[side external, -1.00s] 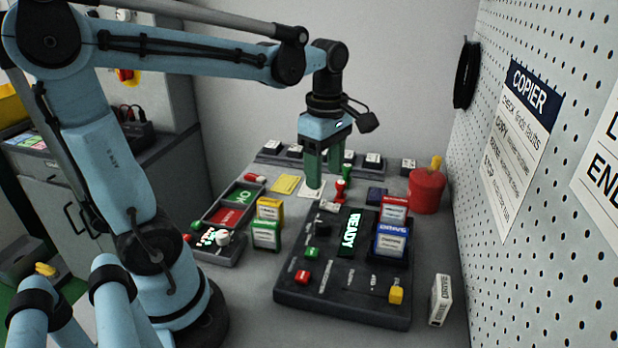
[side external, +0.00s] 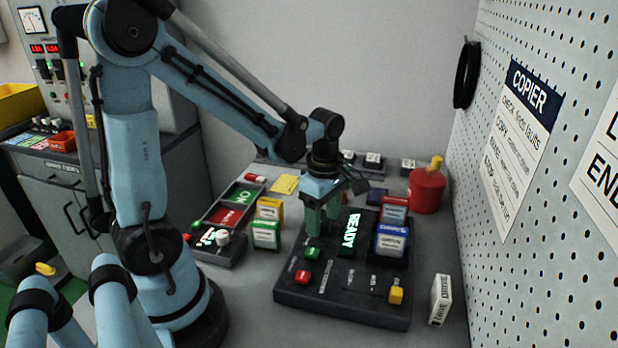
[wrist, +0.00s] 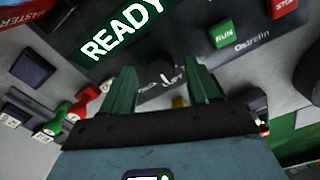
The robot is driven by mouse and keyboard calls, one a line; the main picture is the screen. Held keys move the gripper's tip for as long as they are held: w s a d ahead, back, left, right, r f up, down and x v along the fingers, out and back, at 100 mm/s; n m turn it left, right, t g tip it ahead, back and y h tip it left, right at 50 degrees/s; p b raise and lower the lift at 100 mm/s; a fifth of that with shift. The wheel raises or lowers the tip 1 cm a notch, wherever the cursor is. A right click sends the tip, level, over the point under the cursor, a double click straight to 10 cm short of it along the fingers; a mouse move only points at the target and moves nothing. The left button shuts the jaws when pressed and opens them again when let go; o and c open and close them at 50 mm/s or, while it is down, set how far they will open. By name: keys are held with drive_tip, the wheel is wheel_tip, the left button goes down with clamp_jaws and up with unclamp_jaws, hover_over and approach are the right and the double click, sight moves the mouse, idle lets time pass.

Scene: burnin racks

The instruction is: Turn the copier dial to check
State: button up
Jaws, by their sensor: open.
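The copier is a dark console (side external: 345,298) with a lit READY panel (side external: 350,231), which also shows in the wrist view (wrist: 120,30). In the wrist view a small round black dial (wrist: 160,71) sits between my fingertips, with tiny white lettering beside it. I cannot read its setting. My gripper (side external: 323,226) is open, pointing down over the console's far left part. Its two green fingers (wrist: 160,82) stand either side of the dial; contact cannot be told. In the side view the fingers hide the dial. The COPIER sheet (side external: 522,125) hangs on the pegboard.
A red can (side external: 426,188) stands behind; a white box (side external: 440,299) stands right.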

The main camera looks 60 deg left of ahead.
drive_tip(key=shift+f, duration=0.3)
drive_tip(key=c, duration=1)
drive_tip(key=m, duration=0.4)
drive_tip(key=shift+m, duration=0.3)
drive_tip(key=m, duration=0.4)
idle(0.4)
